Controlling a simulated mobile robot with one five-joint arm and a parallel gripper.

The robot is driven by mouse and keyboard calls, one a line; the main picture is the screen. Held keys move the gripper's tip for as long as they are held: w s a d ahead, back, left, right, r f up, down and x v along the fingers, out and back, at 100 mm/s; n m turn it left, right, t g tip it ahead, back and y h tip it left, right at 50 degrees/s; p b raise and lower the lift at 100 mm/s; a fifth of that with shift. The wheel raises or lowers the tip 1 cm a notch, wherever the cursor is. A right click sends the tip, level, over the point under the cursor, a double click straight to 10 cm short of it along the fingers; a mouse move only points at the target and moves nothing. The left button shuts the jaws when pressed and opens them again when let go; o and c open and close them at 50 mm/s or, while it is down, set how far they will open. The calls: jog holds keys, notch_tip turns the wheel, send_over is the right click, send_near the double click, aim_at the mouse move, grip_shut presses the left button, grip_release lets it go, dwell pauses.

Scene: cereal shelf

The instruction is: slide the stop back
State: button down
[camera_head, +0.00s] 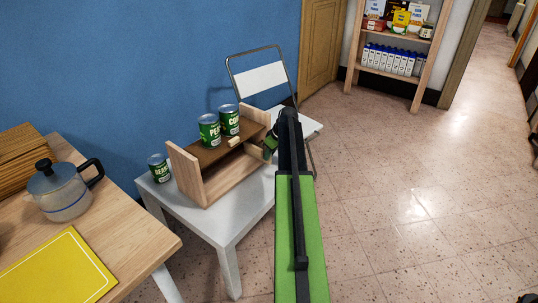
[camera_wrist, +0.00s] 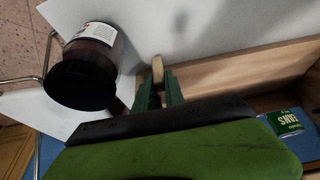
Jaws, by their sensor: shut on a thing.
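A wooden rack (camera_head: 222,185) with a brown sloping board stands on a white table (camera_head: 226,224). A can of peas (camera_head: 209,131) and a can of corn (camera_head: 229,120) stand on the board. A small pale wooden block (camera_head: 234,142) shows at the board's front. My gripper (camera_head: 270,147) is at the rack's right end. In the wrist view its dark green fingers (camera_wrist: 159,90) are shut on a pale wooden piece (camera_wrist: 158,69), which looks like the stop. I cannot tell whether this piece shows in the head view.
A can of beans (camera_head: 158,168) stands on the white table left of the rack. A dark jar or can (camera_wrist: 84,72) is close by in the wrist view. A folding chair (camera_head: 260,78) is behind. A kettle (camera_head: 63,190) and yellow mat (camera_head: 60,268) lie on the wooden table.

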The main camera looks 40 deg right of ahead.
jog(key=shift+w, duration=0.1)
jog(key=c, duration=1.4)
grip_release()
jog(key=p+v, duration=1.6)
jog(key=v, duration=0.1)
jog(key=shift+r, duration=0.15)
